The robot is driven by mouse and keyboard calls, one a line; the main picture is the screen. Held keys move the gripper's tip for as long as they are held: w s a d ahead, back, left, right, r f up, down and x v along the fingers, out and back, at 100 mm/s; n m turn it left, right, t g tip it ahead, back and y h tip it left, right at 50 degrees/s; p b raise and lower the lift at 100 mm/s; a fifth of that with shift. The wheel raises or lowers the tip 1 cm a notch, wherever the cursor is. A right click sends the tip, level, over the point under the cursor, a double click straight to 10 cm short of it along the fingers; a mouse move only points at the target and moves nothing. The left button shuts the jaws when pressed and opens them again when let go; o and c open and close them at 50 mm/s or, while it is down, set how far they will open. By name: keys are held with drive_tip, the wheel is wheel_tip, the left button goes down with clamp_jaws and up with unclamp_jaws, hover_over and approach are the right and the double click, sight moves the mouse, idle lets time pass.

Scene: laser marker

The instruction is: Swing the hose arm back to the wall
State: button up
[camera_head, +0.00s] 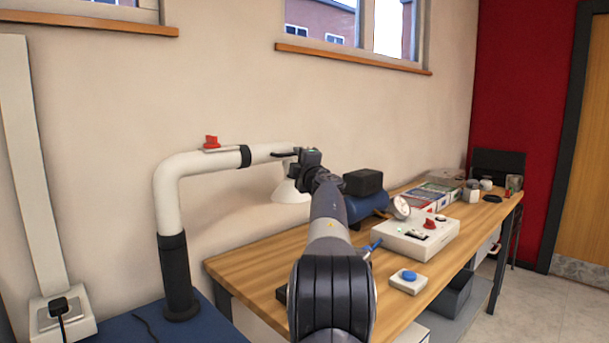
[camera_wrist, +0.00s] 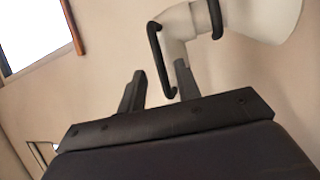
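The hose arm (camera_head: 168,200) is a thick white pipe that rises from a black sleeve and bends right along the wall. It has a red knob (camera_head: 211,142) on top and a white cone hood (camera_head: 290,192) at its end. My gripper (camera_head: 306,158) is at that end, beside the hood. In the wrist view a black bar handle (camera_wrist: 157,50) stands out from the pipe near the hood (camera_wrist: 262,15). My gripper (camera_wrist: 160,70) is open there, and the handle's lower end appears between the fingers, nearer the right one. Contact cannot be told.
A wooden bench (camera_head: 245,262) runs along the wall (camera_head: 395,120). On it are a blue cylinder (camera_head: 366,206), a white control box (camera_head: 415,238) with a red knob, a box with a blue button (camera_head: 408,281) and several small items. Floor at the right is clear.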

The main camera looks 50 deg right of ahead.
sight(293, 154)
drive_tip(key=b+v, duration=0.1)
drive_tip(key=v, duration=0.5)
idle(0.6)
drive_tip(key=p+x, duration=0.3)
drive_tip(key=x, duration=0.6)
drive_tip(key=shift+w+d+r+p, duration=0.1)
drive_tip(key=shift+r+p, duration=0.05)
drive_tip(key=shift+p, duration=0.15)
drive_tip(key=shift+w+d+p, duration=0.3)
drive_tip(key=shift+w, duration=0.35)
